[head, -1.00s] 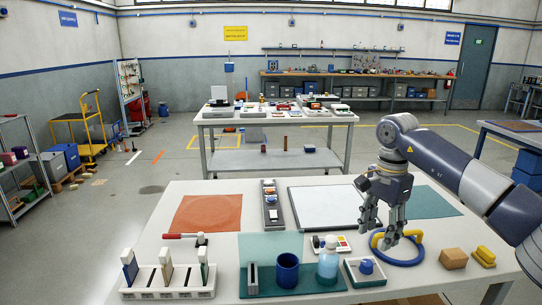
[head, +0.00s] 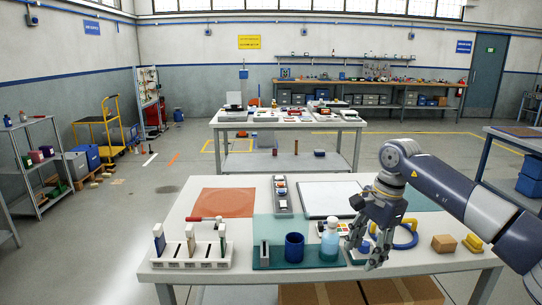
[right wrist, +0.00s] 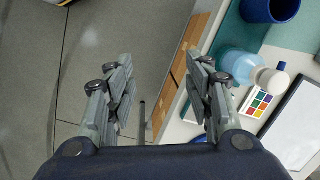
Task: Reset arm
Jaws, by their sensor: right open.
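My right arm comes in from the right in the head view. Its gripper (head: 364,256) points down near the front edge of the white worktable (head: 425,262), in front of the blue ring (head: 405,238). In the right wrist view the two fingers of this gripper (right wrist: 160,85) stand wide apart with nothing between them. Grey floor shows between and left of the fingers, and the table edge runs by the right finger. My left gripper is not in view.
A clear bottle (head: 329,242), a dark blue cup (head: 294,247) and a white slotted rack (head: 192,254) stand along the table's front. A wooden block (head: 443,243) and a yellow piece (head: 473,243) lie to the right. Cardboard boxes (head: 400,291) sit below the table.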

